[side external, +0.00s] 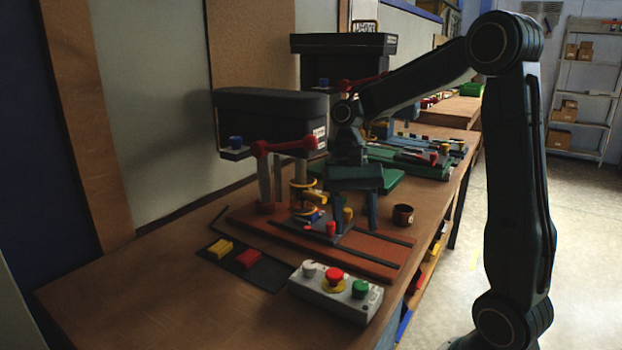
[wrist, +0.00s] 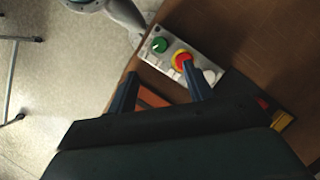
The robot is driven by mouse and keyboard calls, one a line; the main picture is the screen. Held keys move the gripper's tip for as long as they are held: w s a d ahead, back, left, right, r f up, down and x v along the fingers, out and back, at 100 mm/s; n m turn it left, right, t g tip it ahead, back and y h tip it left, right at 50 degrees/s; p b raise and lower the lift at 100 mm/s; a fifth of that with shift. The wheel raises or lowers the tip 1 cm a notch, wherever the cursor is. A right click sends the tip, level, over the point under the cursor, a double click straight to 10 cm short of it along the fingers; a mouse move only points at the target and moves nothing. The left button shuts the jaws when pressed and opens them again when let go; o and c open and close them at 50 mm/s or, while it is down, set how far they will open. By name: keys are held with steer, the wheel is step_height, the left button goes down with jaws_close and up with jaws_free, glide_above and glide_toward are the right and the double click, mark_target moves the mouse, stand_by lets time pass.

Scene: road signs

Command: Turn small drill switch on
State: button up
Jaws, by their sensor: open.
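A light grey control box (side external: 312,292) lies on the bench in front of the near drill press (side external: 270,118). It carries a whitish knob (side external: 309,268), a red button on a yellow collar (side external: 333,276) and a green button (side external: 360,288). In the wrist view the green button (wrist: 159,45), red button (wrist: 181,60) and whitish knob (wrist: 210,76) show beyond the fingertips. My gripper (side external: 355,226) is open and empty, pointing down above the reddish-brown base, behind the box and apart from it. Its two blue fingers show in the wrist view (wrist: 159,72). Which way the knob is set cannot be told.
A black pad (side external: 249,266) with a yellow and a red block lies left of the box. A red-handled lever (side external: 290,146) and a second, taller press (side external: 345,44) stand close to my arm. A small brown cup (side external: 403,214) sits to the right. The bench's front left is clear.

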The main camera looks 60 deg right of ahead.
mark_target(361, 284)
steer(key=x, duration=1.2)
steer(key=c, duration=0.9)
